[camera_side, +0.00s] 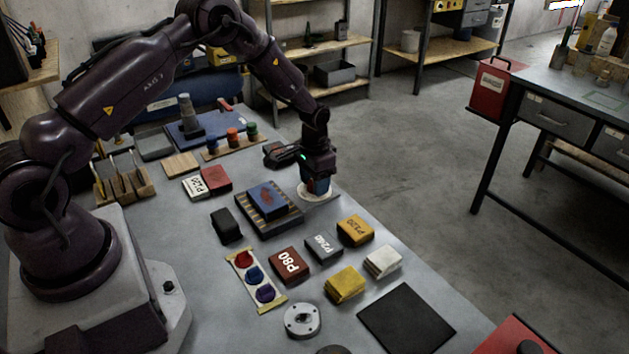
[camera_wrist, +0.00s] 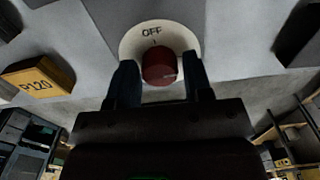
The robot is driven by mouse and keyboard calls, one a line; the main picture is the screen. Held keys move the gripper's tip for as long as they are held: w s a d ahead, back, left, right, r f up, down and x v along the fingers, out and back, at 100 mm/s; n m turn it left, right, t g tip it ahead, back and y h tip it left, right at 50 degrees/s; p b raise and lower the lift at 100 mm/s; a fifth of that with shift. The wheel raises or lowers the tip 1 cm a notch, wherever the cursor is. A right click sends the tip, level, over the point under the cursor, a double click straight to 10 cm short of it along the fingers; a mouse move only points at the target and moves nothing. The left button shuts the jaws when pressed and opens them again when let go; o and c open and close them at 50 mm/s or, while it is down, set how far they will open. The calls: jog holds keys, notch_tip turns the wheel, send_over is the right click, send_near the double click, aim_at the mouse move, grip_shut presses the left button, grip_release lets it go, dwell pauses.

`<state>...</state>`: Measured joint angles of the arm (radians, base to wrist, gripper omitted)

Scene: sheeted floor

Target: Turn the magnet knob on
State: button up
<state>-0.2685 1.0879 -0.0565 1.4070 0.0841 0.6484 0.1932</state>
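The red magnet knob (camera_wrist: 159,66) sits on a round white plate (camera_wrist: 190,38) marked "OFF", with a small tick under the word. A pale line shows at the knob's lower right. In the wrist view my gripper (camera_wrist: 159,72) has one finger on each side of the knob, with narrow gaps that look open; contact is hard to judge. In the side view my gripper (camera_side: 318,184) points down over the white plate (camera_side: 330,194) at the bench's far right edge, mostly hiding the knob.
A striped plate (camera_side: 284,220) bearing a blue block (camera_side: 267,200) lies just left of the knob. Sanding blocks, including a yellow one (camera_side: 355,230), lie in front. A dark mat (camera_side: 406,318) is at the near edge. Red, blue and purple knobs sit on a strip (camera_side: 272,304).

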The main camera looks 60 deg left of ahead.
jog(key=shift+o, duration=0.9)
notch_tip(320, 180, up, 13)
jog(key=s+d+r+t, duration=0.2)
jog(key=s+d+r, duration=0.1)
jog(key=s+r, duration=0.4)
jog(key=s+d+r+t, duration=0.1)
jog(key=s+d+r, duration=0.3)
jog(key=s+r, duration=0.3)
jog(key=s+d+r+t, duration=0.2)
jog(key=s+d+r, duration=0.2)
jog(key=s, duration=0.9)
notch_tip(320, 180, up, 3)
jog(key=shift+f+t, duration=0.1)
jog(key=shift+t, duration=0.2)
